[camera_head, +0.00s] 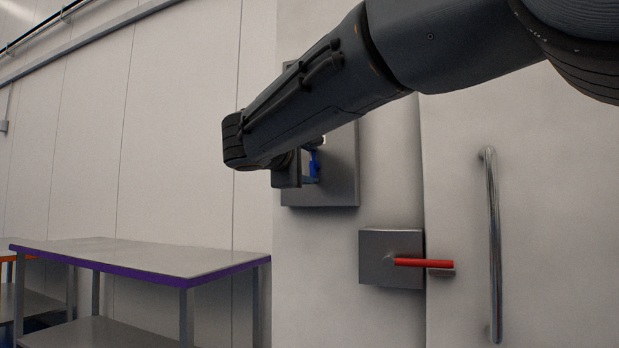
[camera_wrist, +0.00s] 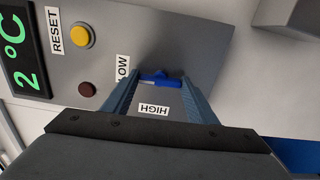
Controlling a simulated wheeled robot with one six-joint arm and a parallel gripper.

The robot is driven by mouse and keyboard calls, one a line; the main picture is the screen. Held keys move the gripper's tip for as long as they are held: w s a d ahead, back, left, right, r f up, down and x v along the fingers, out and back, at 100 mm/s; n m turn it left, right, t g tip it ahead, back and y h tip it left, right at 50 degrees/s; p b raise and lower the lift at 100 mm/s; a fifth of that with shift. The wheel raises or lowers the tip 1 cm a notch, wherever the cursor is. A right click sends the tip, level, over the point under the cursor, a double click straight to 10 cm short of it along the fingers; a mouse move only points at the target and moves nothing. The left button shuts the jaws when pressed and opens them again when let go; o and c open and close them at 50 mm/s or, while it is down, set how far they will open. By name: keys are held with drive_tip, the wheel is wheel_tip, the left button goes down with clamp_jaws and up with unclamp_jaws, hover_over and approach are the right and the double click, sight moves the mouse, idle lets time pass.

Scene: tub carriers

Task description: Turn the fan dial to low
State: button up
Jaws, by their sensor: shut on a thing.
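The fan dial (camera_wrist: 160,77) is a small blue knob on a grey control panel (camera_wrist: 200,45), which also shows in the head view (camera_head: 344,185) on the pale wall. My gripper (camera_wrist: 159,82) is shut on the dial, one finger at each end of it in the wrist view. In the head view my gripper (camera_head: 303,168) reaches the panel, and my arm hides much of it. The LOW label (camera_wrist: 122,69) is left of the dial in the wrist view, and the HIGH label (camera_wrist: 154,110) is below it. I cannot tell which label the dial points to.
The panel also has a yellow button (camera_wrist: 81,35) by a RESET label (camera_wrist: 55,28), a dark red round part (camera_wrist: 87,89) and a green display (camera_wrist: 22,50). A latch with a red handle (camera_head: 423,263), a door bar (camera_head: 493,245) and a purple-edged table (camera_head: 140,257) stand nearby.

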drive_tip(key=shift+f+m+b, duration=0.1)
drive_tip(key=shift+m+b, duration=0.2)
drive_tip(key=o, duration=1.1)
drive_tip(key=shift+c, duration=0.2)
drive_tip(key=shift+s, duration=0.1)
drive_tip(key=v, duration=0.7)
drive_tip(key=shift+s, duration=0.3)
drive_tip(key=shift+a, duration=0.1)
